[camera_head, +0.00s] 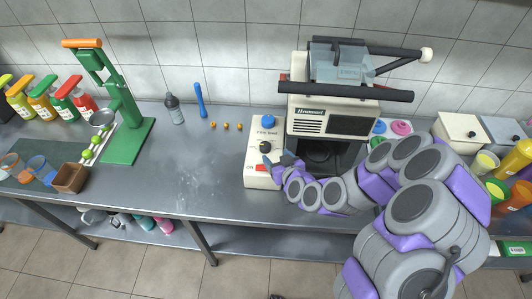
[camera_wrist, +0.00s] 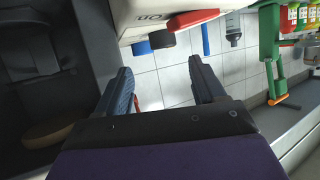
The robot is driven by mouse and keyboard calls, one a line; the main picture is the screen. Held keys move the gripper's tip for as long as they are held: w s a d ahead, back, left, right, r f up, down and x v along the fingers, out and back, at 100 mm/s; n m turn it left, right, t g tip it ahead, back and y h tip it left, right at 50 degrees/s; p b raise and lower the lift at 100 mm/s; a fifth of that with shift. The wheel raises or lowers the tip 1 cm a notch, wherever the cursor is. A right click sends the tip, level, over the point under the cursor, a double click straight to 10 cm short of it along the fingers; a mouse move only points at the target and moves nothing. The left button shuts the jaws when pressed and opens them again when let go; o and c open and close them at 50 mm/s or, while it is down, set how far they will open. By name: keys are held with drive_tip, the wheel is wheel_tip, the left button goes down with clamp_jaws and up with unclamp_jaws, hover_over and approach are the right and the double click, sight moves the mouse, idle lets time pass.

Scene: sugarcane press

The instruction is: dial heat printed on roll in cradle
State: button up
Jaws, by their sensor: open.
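The pale press machine (camera_head: 333,115) stands at the back. A translucent roll (camera_head: 328,66) sits in the cradle on top, with teal print too small to read. A pale control box (camera_head: 252,170) on the machine's left has a blue knob (camera_head: 267,121), a black dial (camera_head: 266,147) with a yellow mark, and a red switch (camera_head: 261,168). My gripper (camera_head: 274,163) is open and empty, just right of the dial and switch. In the wrist view, the red switch (camera_wrist: 194,19), black dial (camera_wrist: 161,40) and blue knob (camera_wrist: 141,47) lie beyond my open fingers (camera_wrist: 162,80).
A long black bar (camera_head: 345,90) and a lever (camera_head: 398,60) jut from the machine. A green hand press (camera_head: 122,110), a dark bottle (camera_head: 174,108) and a blue stick (camera_head: 200,100) stand left. The counter's middle (camera_head: 195,165) is clear. Bins (camera_head: 458,130) stand right.

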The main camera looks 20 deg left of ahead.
sight(266, 147)
drive_tip(key=shift+b, duration=0.75)
drive_tip(key=x, duration=0.5)
drive_tip(key=b+x, duration=0.1)
drive_tip(key=x, duration=0.1)
drive_tip(key=shift+s+a, duration=0.2)
drive_tip(key=shift+a, duration=0.3)
drive_tip(key=shift+w+a+f, duration=0.1)
drive_tip(key=shift+w+f, duration=0.1)
drive_tip(key=shift+w, duration=0.45)
drive_tip(key=shift+a, duration=0.2)
drive_tip(key=shift+a, duration=0.1)
drive_tip(key=shift+c, duration=0.6)
drive_tip(key=c, duration=0.9)
drive_tip(key=shift+c, duration=0.2)
drive_tip(key=shift+p, duration=0.35)
